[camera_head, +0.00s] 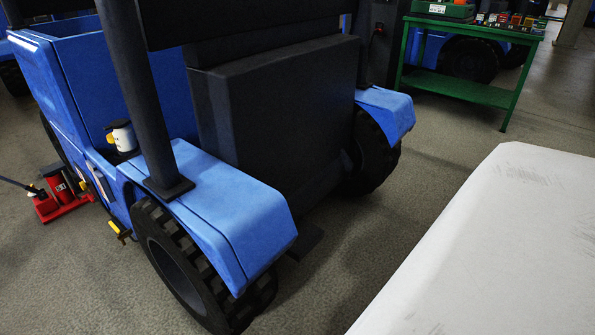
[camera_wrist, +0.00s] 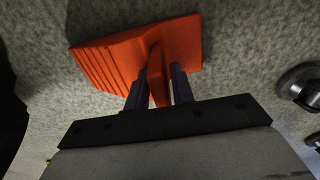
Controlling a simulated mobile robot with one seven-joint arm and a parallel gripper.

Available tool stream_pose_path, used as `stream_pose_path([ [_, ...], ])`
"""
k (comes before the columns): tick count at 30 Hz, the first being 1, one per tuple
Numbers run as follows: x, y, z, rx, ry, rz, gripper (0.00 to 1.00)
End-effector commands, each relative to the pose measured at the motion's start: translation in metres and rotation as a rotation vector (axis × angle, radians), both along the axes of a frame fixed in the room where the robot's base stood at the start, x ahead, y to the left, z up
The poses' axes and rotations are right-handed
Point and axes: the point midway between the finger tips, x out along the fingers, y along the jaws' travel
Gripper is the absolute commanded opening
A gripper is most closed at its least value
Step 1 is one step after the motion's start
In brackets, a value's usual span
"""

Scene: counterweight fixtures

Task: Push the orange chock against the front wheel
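The orange chock (camera_wrist: 105,58) lies on the grey floor in the wrist view, with a ribbed face at left and a raised fin in the middle. My gripper (camera_wrist: 157,85) has one dark finger on each side of that fin and looks closed on it. The exact contact is partly in shadow. A blue vehicle (camera_head: 230,215) fills much of the head view, with a black wheel (camera_head: 185,265) near and another black wheel (camera_head: 375,155) farther back. Neither the chock nor my gripper shows in the head view.
A dark rounded shape (camera_wrist: 10,105) at the wrist view's left edge may be a tyre. Metallic round parts (camera_wrist: 298,82) are at its right. A red jack (camera_head: 60,195) stands left of the vehicle. A green bench (camera_head: 470,88) is at the back right. Floor between is clear.

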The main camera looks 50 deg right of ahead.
Motion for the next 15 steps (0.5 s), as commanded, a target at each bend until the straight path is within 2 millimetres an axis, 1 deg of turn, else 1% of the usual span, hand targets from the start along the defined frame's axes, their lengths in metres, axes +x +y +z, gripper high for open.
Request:
stream_pose_path([
  [1, 0.0, 0.0, 0.0, 0.0, 0.0, 0.0, 0.31],
  [3, 0.0, 0.0, 0.0, 0.0, 0.0, 0.0, 0.38],
  [11, 0.0, 0.001, 0.0, 0.001, 0.0, 0.0, 0.38],
  [14, 0.0, 0.0, 0.007, 0.001, 0.0, 0.0, 0.38],
  [15, 0.0, 0.0, 0.013, 0.0, -0.001, 0.0, 0.38],
])
